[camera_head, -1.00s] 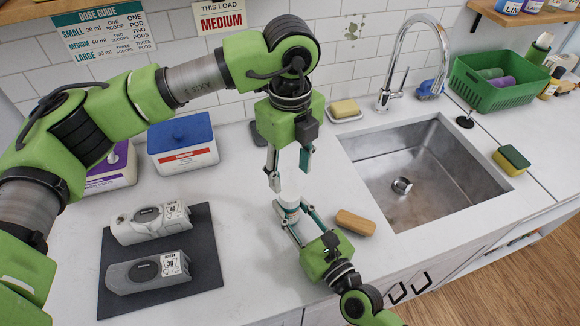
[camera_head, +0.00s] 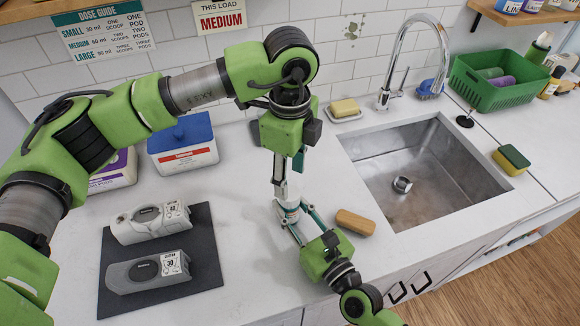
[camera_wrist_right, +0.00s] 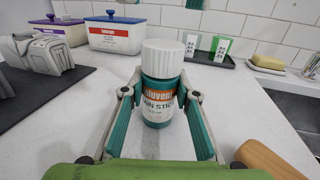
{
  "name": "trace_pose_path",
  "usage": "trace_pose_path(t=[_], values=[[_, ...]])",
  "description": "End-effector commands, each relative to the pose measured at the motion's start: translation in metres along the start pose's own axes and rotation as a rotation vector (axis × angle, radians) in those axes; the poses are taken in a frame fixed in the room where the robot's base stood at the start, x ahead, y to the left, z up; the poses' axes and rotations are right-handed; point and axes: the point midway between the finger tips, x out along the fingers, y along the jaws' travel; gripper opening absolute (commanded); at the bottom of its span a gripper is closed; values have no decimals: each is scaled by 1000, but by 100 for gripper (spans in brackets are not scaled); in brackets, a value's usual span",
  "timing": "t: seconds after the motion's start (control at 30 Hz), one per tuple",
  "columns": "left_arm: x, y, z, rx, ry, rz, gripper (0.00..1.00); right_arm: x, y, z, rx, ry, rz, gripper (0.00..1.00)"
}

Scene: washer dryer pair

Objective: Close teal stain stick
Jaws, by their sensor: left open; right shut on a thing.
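The stain stick (camera_wrist_right: 158,108) is a teal bottle with an orange-and-white label, upright between the fingers of my right gripper (camera_wrist_right: 163,118). A ribbed white cap (camera_wrist_right: 163,58) sits upright on its top; I cannot tell how tightly. My right gripper also shows in the head view (camera_head: 290,216), shut on the bottle. My left gripper (camera_head: 284,190) is open and points down over the cap area in the head view. Its fingers overlap there and partly hide the cap. No left finger shows touching the cap in the right wrist view.
A wooden brush or block (camera_head: 355,222) lies just right of my right gripper. A dark mat (camera_head: 203,245) with two grey devices is at left. The sink (camera_head: 440,170) is at right. A blue-lidded tub (camera_head: 184,148) and a soap dish (camera_head: 345,116) stand behind.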

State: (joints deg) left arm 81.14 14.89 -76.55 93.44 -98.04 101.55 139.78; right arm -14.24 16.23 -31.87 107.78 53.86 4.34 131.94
Motion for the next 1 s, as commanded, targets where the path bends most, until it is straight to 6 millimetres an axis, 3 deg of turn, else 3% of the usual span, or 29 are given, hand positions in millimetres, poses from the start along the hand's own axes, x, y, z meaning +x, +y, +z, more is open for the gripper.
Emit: trace_pose_path(t=[0.33, 0.77, 0.93, 1.0], values=[[52, 0, 0, -1, 1, 1, 44, 0, 0, 0, 0, 0, 0, 0], [62, 0, 0, 0, 0, 0, 44, 0, 0, 0, 0, 0, 0, 0], [62, 0, 0, 0, 0, 0, 6, 0, 0, 0, 0, 0, 0, 0], [62, 0, 0, 0, 0, 0, 5, 0, 0, 0, 0, 0, 0, 0]])
